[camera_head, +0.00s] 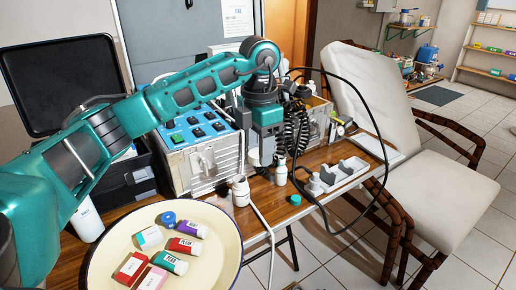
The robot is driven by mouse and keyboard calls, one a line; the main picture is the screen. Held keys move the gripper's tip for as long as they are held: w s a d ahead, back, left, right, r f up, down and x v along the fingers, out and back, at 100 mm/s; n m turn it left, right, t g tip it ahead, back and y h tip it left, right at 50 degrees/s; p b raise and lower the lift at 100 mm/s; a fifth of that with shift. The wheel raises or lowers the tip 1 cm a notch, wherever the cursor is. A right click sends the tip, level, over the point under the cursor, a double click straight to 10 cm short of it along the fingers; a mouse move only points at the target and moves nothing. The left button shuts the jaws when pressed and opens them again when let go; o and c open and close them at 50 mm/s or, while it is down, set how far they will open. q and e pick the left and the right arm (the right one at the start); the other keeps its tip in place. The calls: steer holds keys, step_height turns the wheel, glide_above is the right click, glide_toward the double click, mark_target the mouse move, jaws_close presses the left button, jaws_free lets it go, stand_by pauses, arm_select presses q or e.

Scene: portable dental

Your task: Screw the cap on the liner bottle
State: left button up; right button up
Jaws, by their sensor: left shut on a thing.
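My left gripper (266,160) points down over the middle of the wooden table, in front of the equipment case. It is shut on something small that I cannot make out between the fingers. A small white bottle (281,173) stands upright just to the lower right of the fingers; I cannot tell whether they touch it. Another white bottle (240,191) stands upright to the left, nearer the front edge. A teal cap (295,200) lies on the table near the front edge. I cannot tell which bottle is the liner bottle. My right gripper is not in view.
A round cream tray (225,228) at the front holds several labelled tubes. A white compartment tray (349,173) is at the table's right. The case (205,165), black coiled hoses (296,130) and a looping cable crowd the space around the gripper. A reclined chair (440,205) stands at right.

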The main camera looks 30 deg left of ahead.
arm_select(q)
steer(key=m, duration=0.1)
steer(key=d+m, duration=0.1)
steer(key=shift+s+d+f+m, duration=0.1)
steer(key=shift+s+f+m, duration=0.1)
steer(key=shift+f+m, duration=0.2)
steer(key=s+d+f+m, duration=0.3)
steer(key=d+m, duration=0.2)
steer(key=m, duration=0.9)
steer(key=s+d+f+m, duration=0.3)
steer(key=d+m, duration=0.2)
steer(key=m, duration=0.9)
steer(key=shift+s+f, duration=0.15)
steer(key=shift+s, duration=0.15)
